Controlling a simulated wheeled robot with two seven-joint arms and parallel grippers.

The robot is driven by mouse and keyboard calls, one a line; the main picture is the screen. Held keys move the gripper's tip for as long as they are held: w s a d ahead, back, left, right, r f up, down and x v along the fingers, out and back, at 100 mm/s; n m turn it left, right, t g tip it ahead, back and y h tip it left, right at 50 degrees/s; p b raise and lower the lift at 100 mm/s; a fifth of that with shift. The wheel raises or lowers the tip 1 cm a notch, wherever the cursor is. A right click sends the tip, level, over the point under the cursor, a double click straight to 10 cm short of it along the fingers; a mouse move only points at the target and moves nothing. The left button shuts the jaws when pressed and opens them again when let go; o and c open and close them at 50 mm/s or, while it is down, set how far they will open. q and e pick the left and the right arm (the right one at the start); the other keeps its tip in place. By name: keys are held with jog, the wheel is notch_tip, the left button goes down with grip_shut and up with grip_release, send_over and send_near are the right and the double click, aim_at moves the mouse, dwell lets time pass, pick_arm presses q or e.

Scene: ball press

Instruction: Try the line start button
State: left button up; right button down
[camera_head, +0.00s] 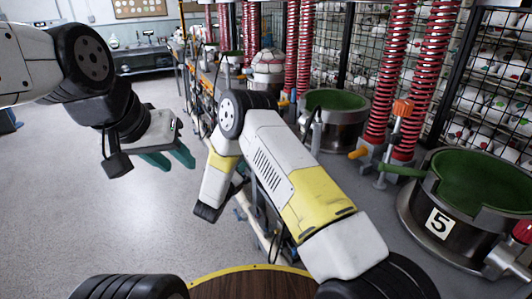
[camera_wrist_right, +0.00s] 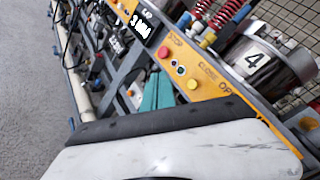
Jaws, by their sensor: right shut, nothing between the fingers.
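I cannot make out a label for line start. My right gripper (camera_wrist_right: 158,82) has its teal fingers shut and empty, overlapping the panel's lower edge in the picture, beside the buttons; contact cannot be told. In the head view my right arm hides its fingers. My left gripper (camera_head: 168,159) hangs at the left, its teal fingers apart and empty.
A press bowl marked 5 (camera_head: 467,185) stands at the right, and another green-lined bowl (camera_head: 335,103) stands behind. Red springs (camera_head: 388,75) rise beside them. A drum marked 4 (camera_wrist_right: 262,62) is near the panel. The grey floor (camera_head: 80,215) at left is clear.

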jog(key=w+d, duration=0.3)
jog(key=d, duration=0.4)
jog(key=shift+d, duration=0.15)
dwell(1.9)
jog(key=shift+w+d, duration=0.1)
jog(key=shift+d, duration=0.2)
jog(key=shift+w+d, duration=0.2)
jog(key=shift+d, duration=0.3)
dwell(0.6)
jog(key=shift+a, duration=0.2)
jog(key=shift+s+a, duration=0.35)
jog(key=shift+a, duration=0.3)
jog(key=shift+a, duration=0.15)
jog(key=shift+s+a, duration=0.3)
jog(key=shift+a, duration=0.4)
jog(key=shift+s+a, duration=0.35)
jog(key=shift+a, duration=0.4)
jog(key=shift+s+a, duration=0.3)
jog(key=shift+a, duration=0.4)
jog(key=shift+r, duration=0.1)
